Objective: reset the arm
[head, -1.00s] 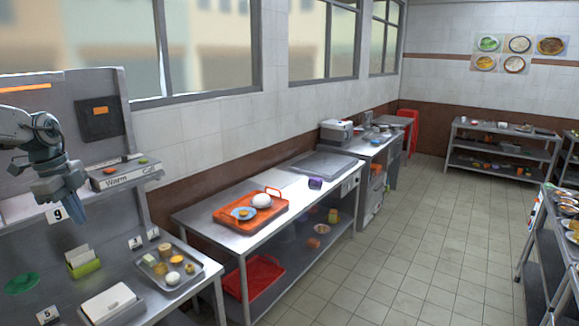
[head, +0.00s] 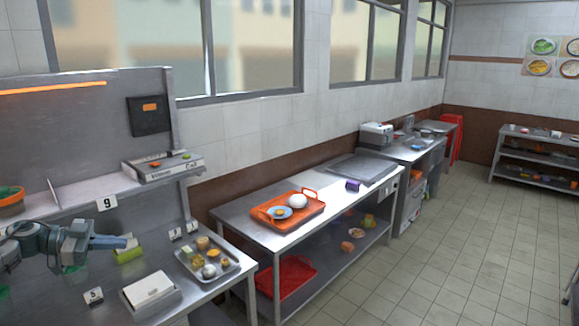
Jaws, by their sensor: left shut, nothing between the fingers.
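My left gripper (head: 122,242) comes in from the left in the head view. It points to the right, above the steel counter (head: 218,287) at the near left. Its fingers are shut with nothing between them. My right gripper is not in view.
A tray of food pieces (head: 212,271), a white box (head: 151,291) and number cards stand close to the gripper. A steel table (head: 262,236) holds an orange tray (head: 316,208). The tiled floor (head: 440,250) is clear.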

